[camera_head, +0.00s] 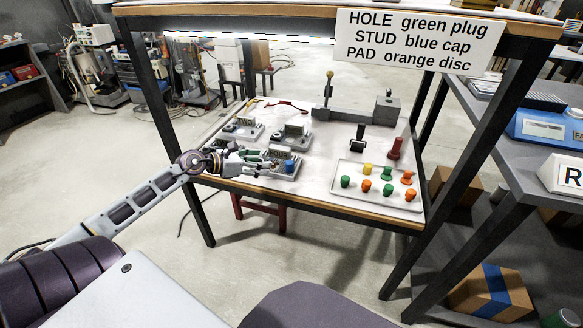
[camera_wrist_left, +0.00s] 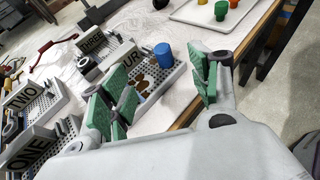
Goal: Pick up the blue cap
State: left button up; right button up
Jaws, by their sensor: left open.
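The blue cap (camera_head: 289,165) stands upright at the right end of the small grey fixture marked FOUR. In the left wrist view the blue cap (camera_wrist_left: 163,55) stands by a corner of the FOUR fixture (camera_wrist_left: 178,74). My left gripper (camera_head: 262,161) reaches in from the left, just left of the cap. In the left wrist view its green-padded fingers (camera_wrist_left: 165,92) are apart with nothing between them. The cap lies beyond the fingertips, apart from them. The FOUR fixture is partly hidden by a finger. My right gripper is not in view.
Fixtures marked ONE, TWO (camera_wrist_left: 30,100) and THREE (camera_wrist_left: 95,42) stand nearby on the table. A white tray (camera_head: 378,198) with several yellow, green and orange pieces lies right. A sign (camera_head: 418,40) hangs from the upper shelf, and table posts flank the work area.

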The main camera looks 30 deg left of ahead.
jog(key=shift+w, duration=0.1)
pick_arm(q)
jog(key=b, duration=0.2)
send_near(289, 162)
jog(key=shift+x, duration=2.15)
jog(key=shift+w+f, duration=0.1)
jog(key=shift+w, duration=0.35)
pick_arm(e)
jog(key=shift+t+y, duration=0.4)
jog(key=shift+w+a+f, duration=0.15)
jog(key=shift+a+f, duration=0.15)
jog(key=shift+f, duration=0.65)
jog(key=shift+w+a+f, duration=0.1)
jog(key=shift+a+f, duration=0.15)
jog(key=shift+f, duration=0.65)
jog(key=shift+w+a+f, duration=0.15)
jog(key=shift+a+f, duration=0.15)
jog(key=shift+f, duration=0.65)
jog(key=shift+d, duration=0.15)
pick_arm(q)
jog(key=shift+w+d+f+b, duration=0.1)
jog(key=shift+w+b, duration=0.05)
jog(key=shift+b, duration=0.2)
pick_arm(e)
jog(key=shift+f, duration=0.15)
